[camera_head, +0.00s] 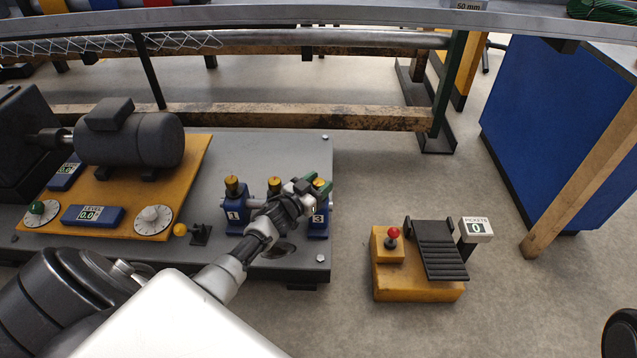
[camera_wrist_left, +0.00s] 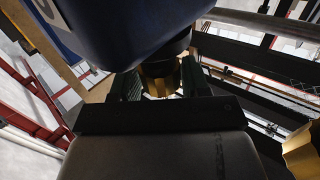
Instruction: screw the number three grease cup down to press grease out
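The number three grease cup (camera_head: 319,183) is a brass cap on the blue block marked 3 (camera_head: 318,219), rightmost in its row. My left gripper (camera_head: 314,186) reaches it from the left and covers much of it in the head view. In the left wrist view the brass cup (camera_wrist_left: 160,82) sits between the two dark fingers (camera_wrist_left: 162,84), below a dark collar and the blue block (camera_wrist_left: 120,30). The fingers appear to close on the cup's sides, with no clear gap. My right gripper is not in view.
The number one cup (camera_head: 234,186) and the middle cup (camera_head: 274,184) stand just left. A motor (camera_head: 130,135) and a LEVEL display (camera_head: 92,215) sit on the yellow plate. A pedal unit (camera_head: 418,290) with a red knob stands on the floor at right. Another brass part (camera_wrist_left: 303,150) shows in the wrist view.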

